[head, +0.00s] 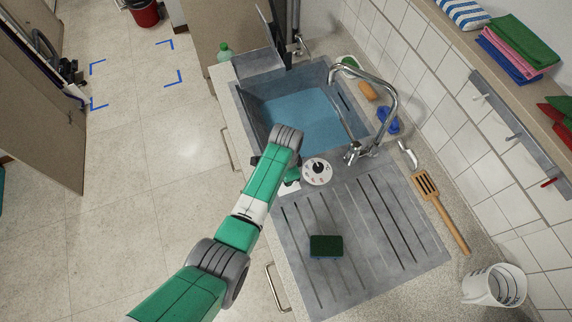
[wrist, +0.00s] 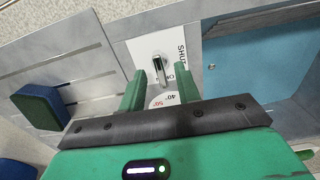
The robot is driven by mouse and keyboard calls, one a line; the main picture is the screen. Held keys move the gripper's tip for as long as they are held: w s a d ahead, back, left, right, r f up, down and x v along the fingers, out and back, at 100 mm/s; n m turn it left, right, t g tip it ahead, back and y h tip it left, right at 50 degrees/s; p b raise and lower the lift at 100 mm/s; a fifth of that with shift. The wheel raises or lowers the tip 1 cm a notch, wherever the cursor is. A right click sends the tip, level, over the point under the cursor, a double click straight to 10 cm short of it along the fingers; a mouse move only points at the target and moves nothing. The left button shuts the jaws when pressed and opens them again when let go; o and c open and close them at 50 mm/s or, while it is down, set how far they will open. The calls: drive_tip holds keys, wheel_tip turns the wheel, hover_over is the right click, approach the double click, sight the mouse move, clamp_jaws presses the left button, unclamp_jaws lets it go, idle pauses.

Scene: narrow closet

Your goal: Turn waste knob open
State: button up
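The waste knob (wrist: 158,68) is a small grey bar on a white plate (wrist: 150,46) lettered "SHUT", with a second word partly hidden. The knob lies between the two green fingers of my gripper (wrist: 160,78), which are apart with a gap on both sides of it. I cannot tell whether the fingers reach down to its height. In the head view my gripper (head: 285,175) is over the sink's near left corner and hides the knob; a bit of the white plate (head: 289,188) shows.
A white temperature dial (head: 317,172) with a black knob sits right beside my gripper. The sink (head: 300,118) holds blue water, with a tall tap (head: 375,100) to its right. A green sponge (head: 326,246) lies on the drainer, a wooden spatula (head: 441,212) beside it.

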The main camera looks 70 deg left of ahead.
wheel_tip(320, 180, up, 7)
drive_tip(key=shift+f, duration=0.2)
idle(0.5)
drive_tip(key=w+d+r+t+y+p, duration=0.2)
drive_tip(key=w+d+r+t, duration=0.1)
drive_tip(key=w+r, duration=0.7)
drive_tip(key=w+d+r+t+y+p, duration=0.1)
drive_tip(key=w+d+r+t+y, duration=0.15)
drive_tip(key=w+r, duration=0.7)
drive_tip(key=w+d+r+t+p, duration=0.1)
drive_tip(key=w+d+r+t, duration=0.15)
drive_tip(key=r, duration=0.45)
drive_tip(key=w+d+r+t, duration=0.1)
drive_tip(key=d+r+t, duration=0.1)
drive_tip(key=d+r, duration=0.35)
drive_tip(key=w+d+r+t+p, duration=0.1)
drive_tip(key=d+r+t, duration=0.1)
drive_tip(key=r, duration=0.6)
drive_tip(key=s+d+r+t+p, duration=0.1)
drive_tip(key=d+r+t, duration=0.2)
drive_tip(key=d+r, duration=0.5)
drive_tip(key=s+d+r+t, duration=0.2)
drive_tip(key=d+r+t, duration=0.25)
drive_tip(key=r, duration=0.65)
drive_tip(key=s+d+r+t+h+p, duration=0.1)
drive_tip(key=s+d+r+t+h, duration=0.3)
drive_tip(key=s+d+r, duration=0.7)
wheel_tip(320, 180, up, 4)
drive_tip(key=shift+s+t, duration=0.65)
drive_tip(key=shift+t, duration=0.1)
